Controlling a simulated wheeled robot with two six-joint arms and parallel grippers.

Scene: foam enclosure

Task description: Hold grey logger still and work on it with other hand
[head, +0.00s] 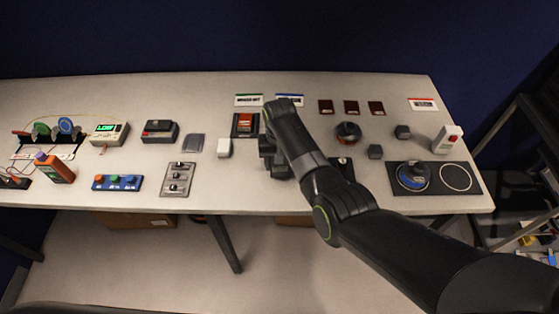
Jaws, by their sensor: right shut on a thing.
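My right arm comes in from the lower right, and its gripper (267,154) is low over the middle of the table. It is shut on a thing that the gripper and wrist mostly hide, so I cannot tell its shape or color. I cannot tell which item is the grey logger. A dark grey box with a red mark (160,131) and a flat grey piece (194,143) lie left of the gripper, both apart from it. My left gripper is not in view.
A white block (224,148) and a dark red-topped device (245,125) stand close left of the gripper. A grey switch plate (178,179) lies front left. A black round knob (347,132) and a dark mat (433,178) are right. The table's front edge (290,211) is near.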

